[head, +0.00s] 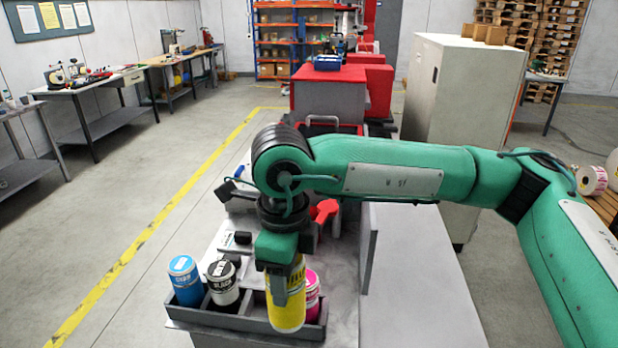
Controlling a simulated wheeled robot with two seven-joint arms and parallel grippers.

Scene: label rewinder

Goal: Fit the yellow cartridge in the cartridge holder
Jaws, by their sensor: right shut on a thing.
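The yellow cartridge (285,308) is a yellow cylinder with a dark-marked label near its top. My right gripper (281,288) is shut on it from above and holds it upright, in front of the grey cartridge holder (235,320). The holder is a divided tray near the front of the grey table. A blue cartridge (186,282), a black cartridge (223,285) and a magenta cartridge (312,296) stand in it. The yellow cartridge hides part of the tray, so I cannot tell whether it is inside a compartment or above it. My left gripper is not in view.
A grey upright panel (369,247) stands on the table right of the holder, with bare tabletop (415,290) beyond it. Red and grey machine parts (326,212) lie behind my right arm. The floor at the left is clear.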

